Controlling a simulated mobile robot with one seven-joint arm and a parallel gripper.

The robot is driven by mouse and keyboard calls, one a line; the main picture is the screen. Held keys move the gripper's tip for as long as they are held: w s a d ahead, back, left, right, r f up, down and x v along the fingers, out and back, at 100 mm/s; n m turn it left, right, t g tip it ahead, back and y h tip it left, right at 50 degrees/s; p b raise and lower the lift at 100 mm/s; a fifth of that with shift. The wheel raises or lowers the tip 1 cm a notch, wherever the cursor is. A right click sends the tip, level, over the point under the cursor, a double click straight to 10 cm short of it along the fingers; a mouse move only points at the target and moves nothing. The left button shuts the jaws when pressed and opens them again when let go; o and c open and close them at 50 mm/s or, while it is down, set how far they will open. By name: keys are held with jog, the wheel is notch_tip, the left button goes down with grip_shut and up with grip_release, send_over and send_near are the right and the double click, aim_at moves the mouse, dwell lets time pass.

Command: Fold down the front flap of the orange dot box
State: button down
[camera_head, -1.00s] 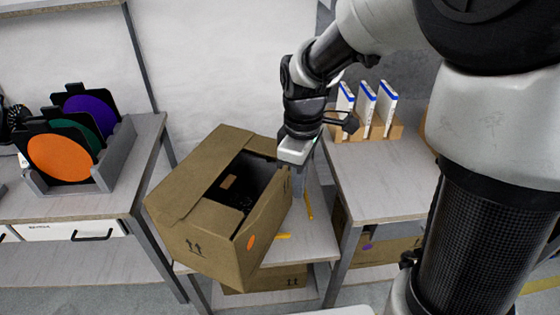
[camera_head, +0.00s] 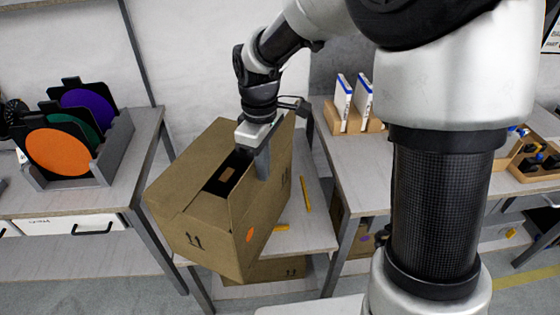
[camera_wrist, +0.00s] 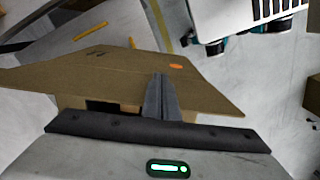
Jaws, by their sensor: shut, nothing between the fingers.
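The orange dot box (camera_head: 195,240) is a brown carton on a low table. Its orange dot (camera_head: 250,235) is on the right-hand side face, and it also shows in the wrist view (camera_wrist: 175,66). The flap (camera_head: 280,150) on that side stands up, its panel rising above the dark opening (camera_head: 222,180). The panel on the left of the top lies folded over. My gripper (camera_head: 262,168) is shut and empty, pointing down at the inner side of the raised flap. In the wrist view its fingers (camera_wrist: 159,85) overlap the brown panel; whether they touch it cannot be told.
A rack (camera_head: 120,140) with orange, green and purple discs stands on the left table. A wooden holder (camera_head: 350,118) with white boxes stands on the right table. Yellow strips (camera_head: 306,194) lie right of the box. Another carton (camera_head: 265,270) sits below.

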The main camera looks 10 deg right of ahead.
jog(key=w+a+p, duration=0.2)
jog(key=w+a, duration=0.4)
jog(key=a, duration=0.4)
jog(key=shift+a+p, duration=0.25)
jog(key=shift+p, duration=0.15)
jog(key=shift+f, duration=0.1)
dwell(0.5)
notch_tip(320, 180, down, 7)
jog(key=b, duration=0.4)
dwell(0.9)
jog(key=shift+r, duration=0.2)
notch_tip(320, 180, up, 12)
jog(key=p, duration=0.8)
jog(key=shift+p, duration=0.4)
jog(key=shift+f, duration=0.1)
